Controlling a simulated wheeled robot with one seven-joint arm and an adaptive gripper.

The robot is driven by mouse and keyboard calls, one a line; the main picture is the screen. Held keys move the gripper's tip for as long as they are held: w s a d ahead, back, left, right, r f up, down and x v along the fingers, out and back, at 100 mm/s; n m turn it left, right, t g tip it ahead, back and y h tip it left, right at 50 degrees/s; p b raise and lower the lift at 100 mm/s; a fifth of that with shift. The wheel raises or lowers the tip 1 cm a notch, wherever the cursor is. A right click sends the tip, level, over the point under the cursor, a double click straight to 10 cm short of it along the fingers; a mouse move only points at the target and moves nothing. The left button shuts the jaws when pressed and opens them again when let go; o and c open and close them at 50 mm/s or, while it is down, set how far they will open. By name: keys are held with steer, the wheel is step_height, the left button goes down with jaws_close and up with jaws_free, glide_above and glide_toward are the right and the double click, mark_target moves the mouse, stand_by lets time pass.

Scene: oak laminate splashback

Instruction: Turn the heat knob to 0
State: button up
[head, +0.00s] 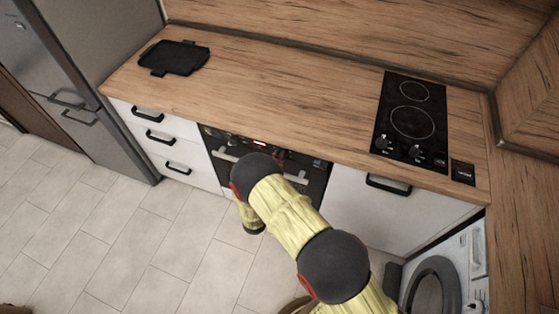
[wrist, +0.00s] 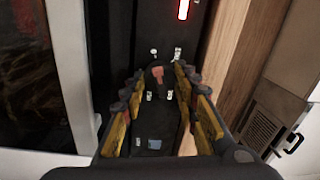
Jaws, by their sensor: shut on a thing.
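The oven control panel (wrist: 205,30) is black and runs up the wrist view, with a lit red display (wrist: 184,9) near the top. The heat knob (wrist: 158,76) is a dark round knob with a reddish part, ringed by small white marks too blurred to read. My gripper (wrist: 161,80) has its yellow-padded fingers on either side of the knob and is shut on it. The knob's pointer setting cannot be read. In the head view, the oven (head: 313,185) is partly covered by my arm, which hides the knob and my fingers.
A black hob (head: 409,118) with its own knobs is set into the wooden worktop (head: 290,85). A black tray (head: 175,57) lies at the worktop's left. White drawers (head: 165,140) and a white cabinet (head: 370,215) flank the oven. The tiled floor (head: 130,240) at left is clear.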

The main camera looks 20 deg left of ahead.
steer(key=shift+a, duration=0.1)
steer(key=o, duration=1.2)
steer(key=shift+c, duration=0.2)
steer(key=s, duration=1.2)
steer(key=shift+a+f, duration=0.3)
steer(key=shift+f, duration=0.05)
